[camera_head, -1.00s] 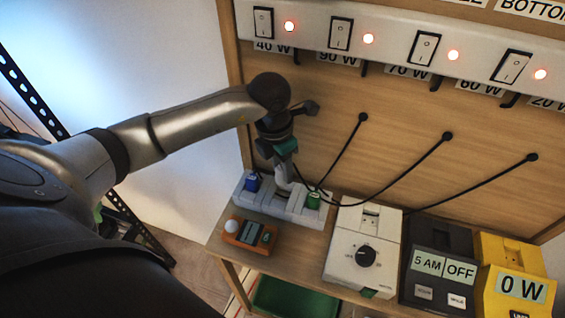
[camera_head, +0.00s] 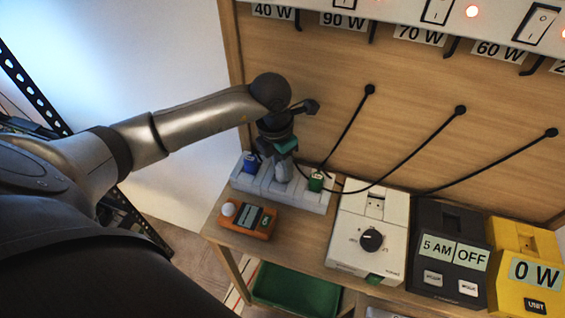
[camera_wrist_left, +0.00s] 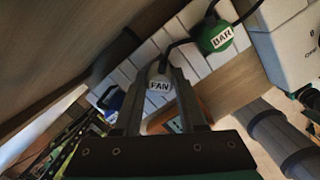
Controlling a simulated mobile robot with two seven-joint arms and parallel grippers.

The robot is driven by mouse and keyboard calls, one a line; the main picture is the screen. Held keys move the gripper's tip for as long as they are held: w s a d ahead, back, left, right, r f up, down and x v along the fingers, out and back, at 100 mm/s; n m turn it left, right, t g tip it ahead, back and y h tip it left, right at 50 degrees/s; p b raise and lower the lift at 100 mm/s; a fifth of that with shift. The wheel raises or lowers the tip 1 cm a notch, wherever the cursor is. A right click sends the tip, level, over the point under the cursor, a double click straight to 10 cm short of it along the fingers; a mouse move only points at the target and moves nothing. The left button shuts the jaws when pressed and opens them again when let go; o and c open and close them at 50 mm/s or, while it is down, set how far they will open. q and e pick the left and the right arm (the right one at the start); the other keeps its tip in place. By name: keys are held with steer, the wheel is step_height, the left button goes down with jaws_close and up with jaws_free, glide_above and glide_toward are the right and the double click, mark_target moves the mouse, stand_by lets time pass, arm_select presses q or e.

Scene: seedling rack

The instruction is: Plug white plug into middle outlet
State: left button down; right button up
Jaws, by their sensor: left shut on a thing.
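The white plug (camera_head: 283,173), labelled FAN (camera_wrist_left: 159,85) in the left wrist view, is between the fingers of my left gripper (camera_head: 284,157). My left gripper is shut on it, pointing down at the middle of the pale power strip (camera_head: 308,203). A blue plug (camera_head: 250,163) sits at the strip's left part and a green plug (camera_head: 316,181), labelled BAR, at its right part. The white plug is at the strip's middle place, between them. The plug's underside and the middle outlet are hidden, so I cannot tell whether it is seated. My right gripper is not in view.
An orange device (camera_head: 248,219) lies in front of the strip. A white dial box (camera_head: 368,226), a black timer (camera_head: 448,255) and a yellow meter (camera_head: 525,272) stand to the right. Black cords cross the wooden back panel (camera_head: 330,125). A green bin (camera_head: 296,290) is below.

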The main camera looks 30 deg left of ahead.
arm_select(q)
steer(key=shift+f, duration=0.15)
steer(key=shift+c, duration=2)
jaws_free()
step_height(320, 180, up, 15)
steer(key=s, duration=0.1)
steer(key=shift+s+a, duration=0.3)
steer(key=shift+s, duration=0.1)
